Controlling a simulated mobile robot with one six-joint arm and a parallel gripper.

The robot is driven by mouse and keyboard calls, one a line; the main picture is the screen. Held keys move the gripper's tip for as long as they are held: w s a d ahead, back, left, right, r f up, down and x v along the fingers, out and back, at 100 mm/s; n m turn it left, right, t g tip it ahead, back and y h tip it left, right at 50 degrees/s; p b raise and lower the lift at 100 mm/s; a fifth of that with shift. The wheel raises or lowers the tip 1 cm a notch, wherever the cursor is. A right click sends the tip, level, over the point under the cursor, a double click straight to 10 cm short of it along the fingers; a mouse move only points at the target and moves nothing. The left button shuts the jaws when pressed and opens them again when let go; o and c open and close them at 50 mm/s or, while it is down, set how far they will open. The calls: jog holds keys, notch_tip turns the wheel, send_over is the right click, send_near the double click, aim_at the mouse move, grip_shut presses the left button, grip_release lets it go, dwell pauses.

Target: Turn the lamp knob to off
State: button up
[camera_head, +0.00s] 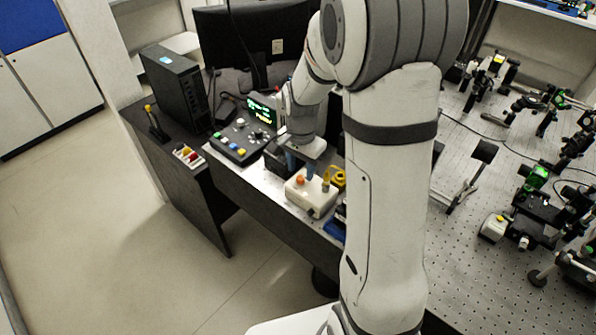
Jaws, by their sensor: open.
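A small cream-white box (303,195) stands at the front edge of the bench. An orange button or knob (300,180) sits on its top, toward the left. My gripper (311,168) hangs over the back of this box, pointing down, with its jaws open. It is too small to tell whether the fingers touch anything. A yellow part (338,177) shows just right of the gripper, beside the box. Which of these is the lamp knob, and where its pointer stands, I cannot tell. My arm hides the area to the right of the box.
A control panel (238,142) with coloured buttons and a lit green display (262,111) stands left of the gripper. A black computer tower (177,88) is farther left. An optical table (465,185) with several mounts lies right of my arm. The floor at left is clear.

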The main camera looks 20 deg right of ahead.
aim_at(301, 180)
jog(key=shift+f, duration=1.35)
jog(key=shift+c, duration=0.5)
